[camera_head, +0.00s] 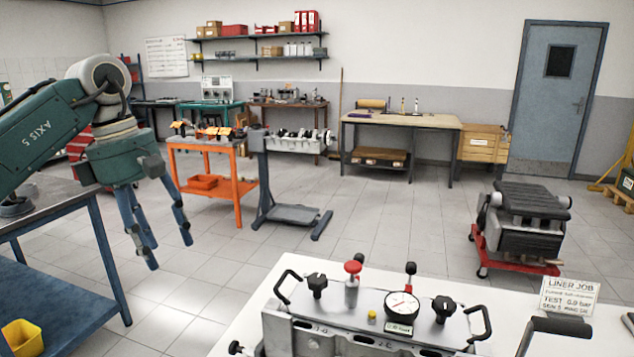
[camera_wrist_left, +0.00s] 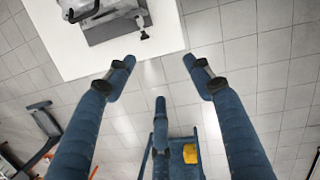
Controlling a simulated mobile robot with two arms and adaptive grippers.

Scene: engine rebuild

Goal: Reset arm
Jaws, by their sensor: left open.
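My left gripper (camera_head: 163,247) hangs at the left of the head view, its blue fingers pointing down and spread apart. It is open and empty, in the air between the blue bench at the left and the white table in front. My right gripper is not in view.
A white table (camera_head: 238,328) in front carries a metal test fixture (camera_head: 335,325) with a gauge (camera_head: 402,307). A blue bench (camera_head: 60,213) stands at the left, a yellow bin (camera_head: 22,338) on its lower shelf. An orange cart (camera_head: 212,188) and an engine (camera_head: 520,225) stand behind. Floor between is clear.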

